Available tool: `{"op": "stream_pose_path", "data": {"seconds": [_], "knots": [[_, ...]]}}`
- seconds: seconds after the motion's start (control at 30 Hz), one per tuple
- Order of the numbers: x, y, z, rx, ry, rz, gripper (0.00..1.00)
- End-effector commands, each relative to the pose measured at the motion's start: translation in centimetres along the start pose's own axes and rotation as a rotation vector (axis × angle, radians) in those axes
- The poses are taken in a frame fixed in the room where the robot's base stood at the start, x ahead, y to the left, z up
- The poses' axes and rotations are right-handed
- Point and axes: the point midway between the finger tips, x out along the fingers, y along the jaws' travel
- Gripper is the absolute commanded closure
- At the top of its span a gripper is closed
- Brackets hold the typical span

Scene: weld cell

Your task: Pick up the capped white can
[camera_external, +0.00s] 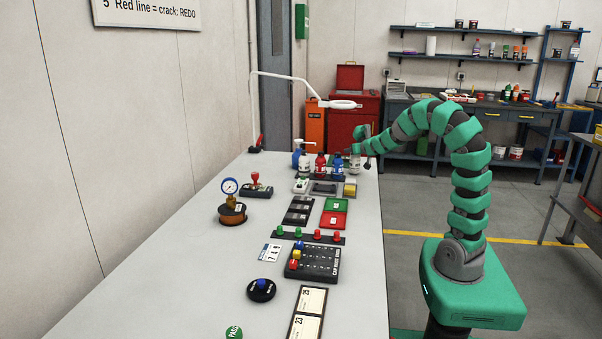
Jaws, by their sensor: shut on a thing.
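A small row of bottles and cans stands at the far end of the long grey table. A white can (354,166) is at the right end of this row, beside a blue bottle (337,168). My gripper (356,153) reaches in from the right and is shut on this white can near its top. The fingers are small here and partly hide the cap. Whether the can touches the table is too small to tell. Another whitish can (304,165) stands at the left of the row, next to a red bottle (320,168).
A blue pump bottle (297,158) stands behind the row's left end. In front are a grey tray (325,188), a yellow-topped block (350,188) and green and red trays (334,213). A white lamp arm (300,79) hangs above. The table's left side is mostly clear.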

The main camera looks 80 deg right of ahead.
Motion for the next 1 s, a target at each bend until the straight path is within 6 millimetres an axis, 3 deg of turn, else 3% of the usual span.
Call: {"op": "stream_pose_path", "data": {"seconds": [0.27, 0.57, 0.8, 1.0], "knots": [[-1.3, 0.0, -2.8, 0.000, 0.004, -0.001, 0.84], [-5.0, 0.5, -1.4, 0.000, 0.002, 0.000, 0.84], [-9.4, 1.0, -0.1, -0.001, 0.004, -0.001, 0.84], [-12.0, 1.4, 1.2, 0.000, 0.007, -0.001, 0.84]]}}
